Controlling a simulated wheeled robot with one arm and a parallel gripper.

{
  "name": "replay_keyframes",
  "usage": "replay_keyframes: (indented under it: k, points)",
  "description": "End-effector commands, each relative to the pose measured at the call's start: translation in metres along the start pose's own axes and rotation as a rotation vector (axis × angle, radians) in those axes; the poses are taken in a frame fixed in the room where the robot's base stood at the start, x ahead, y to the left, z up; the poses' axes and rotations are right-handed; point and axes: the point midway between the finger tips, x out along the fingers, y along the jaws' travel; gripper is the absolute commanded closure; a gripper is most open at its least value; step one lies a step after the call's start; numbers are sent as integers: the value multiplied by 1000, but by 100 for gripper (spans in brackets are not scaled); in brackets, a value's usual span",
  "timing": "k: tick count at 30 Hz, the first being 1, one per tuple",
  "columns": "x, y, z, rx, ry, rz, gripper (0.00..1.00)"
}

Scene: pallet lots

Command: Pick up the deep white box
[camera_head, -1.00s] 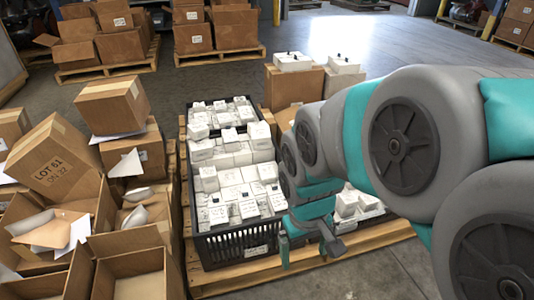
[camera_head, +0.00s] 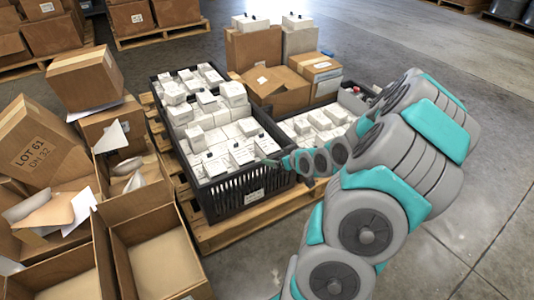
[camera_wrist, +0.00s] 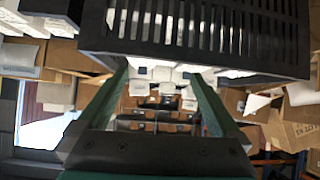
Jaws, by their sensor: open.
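Many white boxes fill a long black slatted crate (camera_head: 225,198). One white box (camera_head: 233,92) at its right side looks deeper than its neighbours, but I cannot tell for sure which is the deep one. My gripper (camera_head: 272,160) is at the crate's right side in the head view, small and partly hidden by the crate and boxes. In the wrist view my gripper (camera_wrist: 160,75) is open, its two green fingers apart with nothing held between them. The slatted crate wall (camera_wrist: 200,30) is close above the fingers there, and white boxes (camera_wrist: 157,73) show beyond the gap.
A second low crate of white boxes (camera_head: 318,122) stands right of the long crate. The crates sit on a wooden pallet (camera_head: 225,237). Open brown cartons (camera_head: 155,255) crowd the left. Taller cartons (camera_head: 254,48) stand behind. The floor at right is clear.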

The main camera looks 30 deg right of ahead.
Motion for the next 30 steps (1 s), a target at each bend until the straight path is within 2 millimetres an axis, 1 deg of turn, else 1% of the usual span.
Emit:
replay_keyframes:
  k: [1, 3, 7, 11, 18, 21, 24, 30]
  points:
    - [2, 10, 4, 19, 40, 11, 0]
    - [4, 18, 4, 32, 88, 21, 0]
    - [3, 28, 1, 43, 144, 36, 0]
    - [12, 30, -1, 45, 160, 38, 0]
    - [47, 32, -7, 43, 158, 38, 0]
    - [59, 32, -9, 44, 158, 37, 0]
    - [66, 33, -9, 43, 157, 38, 0]
    - [75, 33, -10, 43, 157, 38, 0]
